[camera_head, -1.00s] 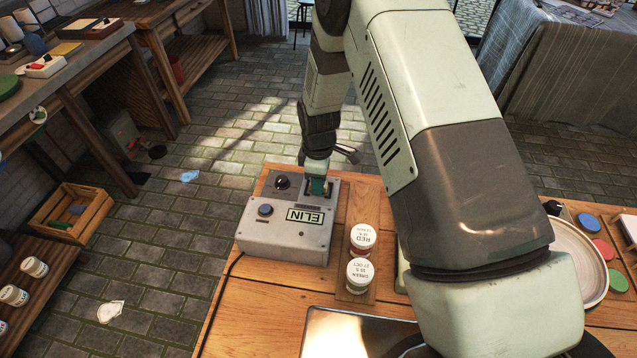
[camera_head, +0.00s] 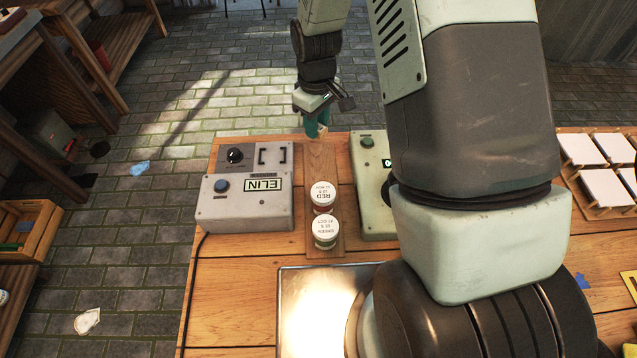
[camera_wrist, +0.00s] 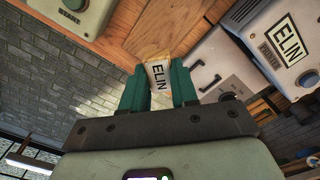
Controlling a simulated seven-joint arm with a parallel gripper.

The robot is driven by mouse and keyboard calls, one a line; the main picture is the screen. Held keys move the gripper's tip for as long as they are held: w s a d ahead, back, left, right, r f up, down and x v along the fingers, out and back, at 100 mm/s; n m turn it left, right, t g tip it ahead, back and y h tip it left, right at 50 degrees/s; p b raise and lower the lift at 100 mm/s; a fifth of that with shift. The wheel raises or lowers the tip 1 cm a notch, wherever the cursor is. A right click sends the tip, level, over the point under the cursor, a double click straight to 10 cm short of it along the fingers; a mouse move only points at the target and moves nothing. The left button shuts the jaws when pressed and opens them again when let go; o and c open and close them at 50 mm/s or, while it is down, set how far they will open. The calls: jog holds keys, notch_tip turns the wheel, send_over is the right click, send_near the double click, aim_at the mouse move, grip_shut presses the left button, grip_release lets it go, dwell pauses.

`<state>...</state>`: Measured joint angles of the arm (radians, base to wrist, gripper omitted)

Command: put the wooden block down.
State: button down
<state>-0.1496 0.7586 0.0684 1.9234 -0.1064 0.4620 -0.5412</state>
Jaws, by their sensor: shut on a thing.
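The wooden block (camera_wrist: 159,76) is a small pale piece marked ELIN, held between my gripper's two green fingers in the wrist view. My gripper (camera_wrist: 159,84) is shut on its sides. In the head view my gripper (camera_head: 318,126) is at the far end of a narrow wooden board (camera_head: 320,160). The block is mostly hidden there by the fingers. I cannot tell whether it touches the board. The grey ELIN box (camera_head: 215,208) is to the left, its bracketed slot (camera_head: 273,155) empty.
A red-labelled jar (camera_head: 323,196) and a green-labelled jar (camera_head: 326,230) stand on the board's near part. A pale green device (camera_head: 368,185) is close on the right. The board between gripper and jars is bare. A metal tray (camera_head: 300,300) lies nearer.

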send_over(319, 161)
jog(key=shift+m, duration=0.3)
notch_tip(319, 161, down, 6)
jog(key=shift+d+r, duration=0.1)
jog(key=shift+r, duration=0.05)
jog(key=shift+f, duration=2.1)
jog(key=shift+f, duration=0.15)
jog(key=c, duration=0.9)
grip_release()
jog(key=shift+o, duration=0.2)
